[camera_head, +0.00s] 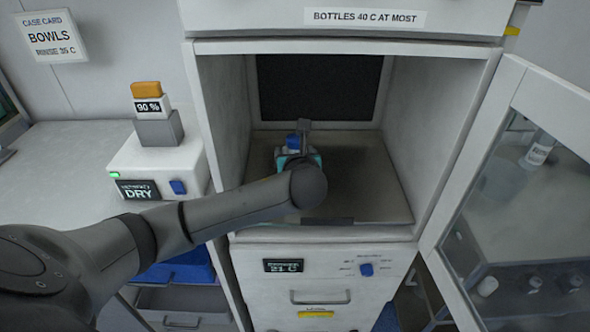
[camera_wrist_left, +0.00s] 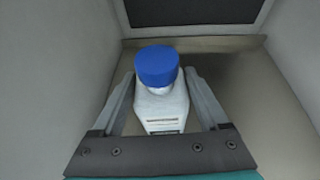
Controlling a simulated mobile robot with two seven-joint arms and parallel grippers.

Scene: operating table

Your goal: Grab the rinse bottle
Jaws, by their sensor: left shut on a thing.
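A white bottle with a blue cap (camera_wrist_left: 157,66) stands upright inside the open cabinet, on its floor. Its white body (camera_wrist_left: 162,108) shows between the fingers in the left wrist view. In the head view, only the blue cap (camera_head: 292,141) shows clearly; my left arm and gripper hide most of the rest. My left gripper (camera_wrist_left: 162,95) is shut on the bottle, with one finger on each side of its body. The left gripper also shows inside the cabinet in the head view (camera_head: 300,150). My right gripper is not in view.
The cabinet (camera_head: 420,130) has side walls close around my left arm, and a label about bottles at 40 C above. Its glass door (camera_head: 530,190) stands open at right. A counter (camera_head: 60,160) with a white DRY unit (camera_head: 155,160) lies at left.

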